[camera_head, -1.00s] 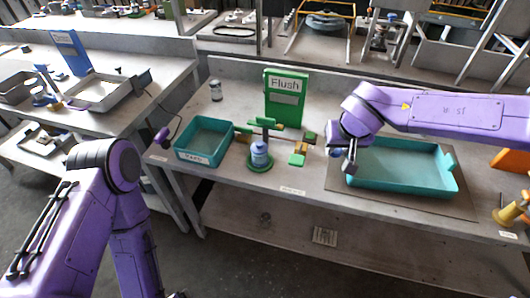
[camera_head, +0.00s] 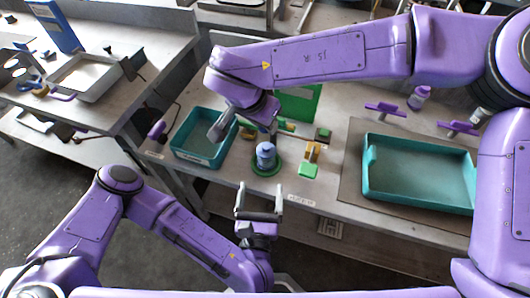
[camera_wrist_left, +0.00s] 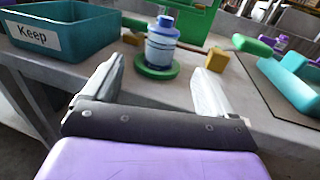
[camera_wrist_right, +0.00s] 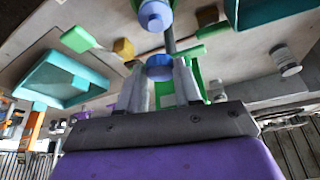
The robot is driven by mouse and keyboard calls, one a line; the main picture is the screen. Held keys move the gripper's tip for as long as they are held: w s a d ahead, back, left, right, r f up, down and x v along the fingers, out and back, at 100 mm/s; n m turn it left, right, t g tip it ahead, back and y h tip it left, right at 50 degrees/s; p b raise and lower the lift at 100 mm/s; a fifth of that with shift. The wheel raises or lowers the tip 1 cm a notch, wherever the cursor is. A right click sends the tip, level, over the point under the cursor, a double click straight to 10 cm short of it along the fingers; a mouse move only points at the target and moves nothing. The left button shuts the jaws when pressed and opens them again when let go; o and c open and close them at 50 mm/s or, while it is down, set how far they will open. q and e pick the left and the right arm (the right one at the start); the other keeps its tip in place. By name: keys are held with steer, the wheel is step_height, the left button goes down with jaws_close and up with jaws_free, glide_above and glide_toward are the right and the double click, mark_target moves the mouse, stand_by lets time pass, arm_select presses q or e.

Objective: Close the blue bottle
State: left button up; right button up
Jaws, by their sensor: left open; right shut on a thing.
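The blue bottle (camera_head: 265,157) stands upright on a round green base (camera_head: 266,169) near the table's front edge. Its neck shows on top in the left wrist view (camera_wrist_left: 162,45). My left gripper (camera_head: 260,191) is open and empty in front of the bottle, which appears beyond and between its fingers. My right gripper (camera_wrist_right: 162,82) is shut on a small blue round piece, seemingly the cap (camera_wrist_right: 160,68), held apart from the bottle (camera_wrist_right: 155,14). In the head view the right arm reaches over from the right and hides this piece behind the bottle.
A teal bin labelled "Keep" (camera_wrist_left: 70,38) stands left of the bottle. Yellow and green blocks (camera_head: 310,155) lie right of the bottle. A larger teal tray (camera_head: 372,190) is further right.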

steer(key=shift+d, duration=0.2)
arm_select(q)
steer(key=shift+w+d, duration=0.25)
steer(key=shift+w, duration=0.05)
arm_select(e)
steer(key=shift+w+d, duration=0.1)
arm_select(q)
steer(key=w, duration=0.7)
steer(key=w+d, duration=0.1)
steer(key=w, duration=0.3)
steer(key=shift+w, duration=0.25)
steer(key=c, duration=1.5)
arm_select(e)
glide_above(267, 146)
steer(key=shift+s+a+f, duration=0.15)
steer(key=shift+f, duration=0.7)
steer(key=shift+s+a+f, duration=0.1)
steer(key=shift+f, duration=0.75)
steer(key=shift+s+a+f, duration=0.15)
steer(key=shift+f, duration=0.7)
steer(key=shift+f, duration=0.9)
arm_select(q)
steer(key=shift+f, duration=0.1)
arm_select(e)
steer(key=shift+f, duration=0.6)
